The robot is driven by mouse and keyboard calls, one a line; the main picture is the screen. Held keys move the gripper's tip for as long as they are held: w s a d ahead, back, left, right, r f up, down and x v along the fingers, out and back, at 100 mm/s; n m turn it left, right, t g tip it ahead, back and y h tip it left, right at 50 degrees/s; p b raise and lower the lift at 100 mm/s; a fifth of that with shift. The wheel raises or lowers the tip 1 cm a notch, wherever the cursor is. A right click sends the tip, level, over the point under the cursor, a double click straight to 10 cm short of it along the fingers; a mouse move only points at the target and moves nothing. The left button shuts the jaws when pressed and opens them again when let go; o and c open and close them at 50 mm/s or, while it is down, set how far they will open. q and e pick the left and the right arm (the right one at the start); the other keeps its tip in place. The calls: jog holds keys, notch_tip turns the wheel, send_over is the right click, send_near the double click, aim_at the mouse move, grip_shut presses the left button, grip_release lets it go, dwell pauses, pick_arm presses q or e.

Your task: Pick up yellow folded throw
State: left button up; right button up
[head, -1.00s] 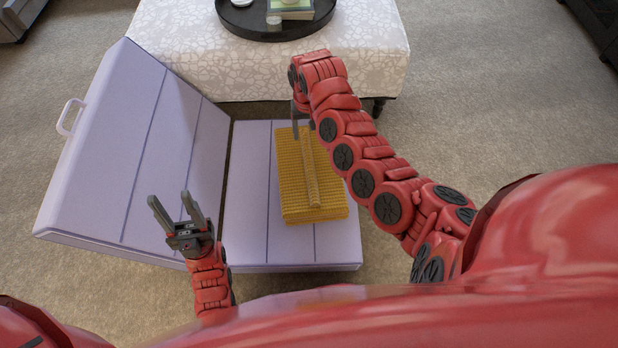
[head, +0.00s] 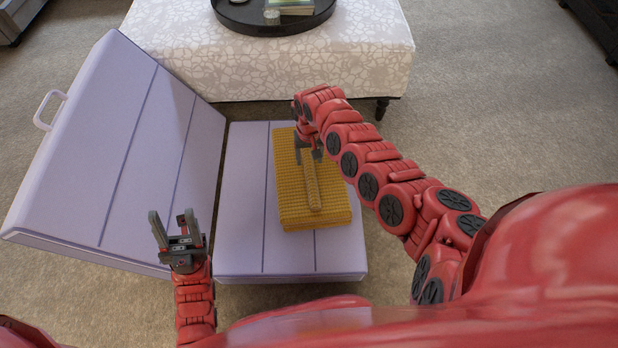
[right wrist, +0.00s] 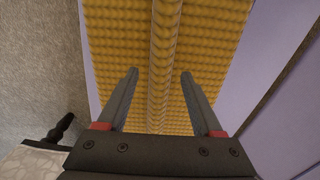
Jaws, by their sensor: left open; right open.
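The yellow folded throw (head: 295,195) lies on a flat lilac padded surface (head: 245,200), with a raised roll or ridge running along its middle. My right gripper (head: 309,155) is open above the far part of the throw. In the right wrist view its two fingers (right wrist: 158,85) are on either side of the throw's ridge (right wrist: 163,50), with nothing held; whether they touch the throw I cannot tell. My left gripper (head: 172,225) is open and empty, to the left of the throw, in front of the raised lilac panel.
A lilac panel with a handle (head: 110,140) slants up at the left. A patterned ottoman (head: 270,70) with a black tray (head: 240,20) stands behind. Carpet (head: 480,130) is clear to the right.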

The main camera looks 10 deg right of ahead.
notch_tip(320, 180, down, 2)
jog(key=shift+f, duration=0.1)
grip_shut()
jog(key=shift+r, duration=0.2)
dwell(1.2)
